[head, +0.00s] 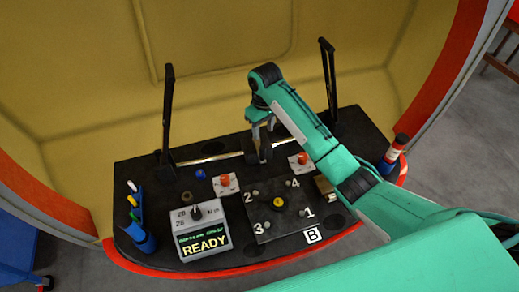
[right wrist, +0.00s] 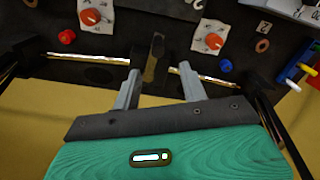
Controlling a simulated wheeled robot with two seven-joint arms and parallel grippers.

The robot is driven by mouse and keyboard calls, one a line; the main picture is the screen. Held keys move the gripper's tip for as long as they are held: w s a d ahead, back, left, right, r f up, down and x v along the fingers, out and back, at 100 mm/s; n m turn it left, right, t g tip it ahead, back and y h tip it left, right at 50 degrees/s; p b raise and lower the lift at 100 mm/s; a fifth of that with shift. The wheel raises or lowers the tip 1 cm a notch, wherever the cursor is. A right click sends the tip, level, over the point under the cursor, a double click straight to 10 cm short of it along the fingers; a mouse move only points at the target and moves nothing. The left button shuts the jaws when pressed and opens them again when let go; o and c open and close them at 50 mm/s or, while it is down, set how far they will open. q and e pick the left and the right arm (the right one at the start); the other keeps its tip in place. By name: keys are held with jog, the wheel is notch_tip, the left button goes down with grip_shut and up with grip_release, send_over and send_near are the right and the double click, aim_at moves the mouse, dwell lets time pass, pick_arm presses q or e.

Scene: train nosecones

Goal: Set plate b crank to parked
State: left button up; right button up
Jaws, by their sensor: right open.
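A plate with a yellow centre (head: 278,202) and bolts numbered 1 to 4 lies on the black deck, with a B label (head: 312,236) by its front corner. My right gripper (head: 262,138) is open behind this plate, near the metal bar. In the right wrist view its two fingers (right wrist: 158,88) stand apart on either side of a dark upright handle (right wrist: 155,58), with gaps beside it. This handle may be the crank; its base and setting cannot be made out. My left gripper is not in view.
Orange knobs on white cards (head: 225,182) (head: 301,160) sit close in front of the bar. Tall black posts (head: 168,115) (head: 329,75) rise at both sides.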

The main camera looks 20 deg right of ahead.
aim_at(263, 147)
jog(key=f, duration=0.4)
jog(key=f+p, duration=0.1)
jog(key=f, duration=0.7)
jog(key=shift+w+p, duration=0.35)
jog(key=shift+w, duration=0.05)
grip_shut()
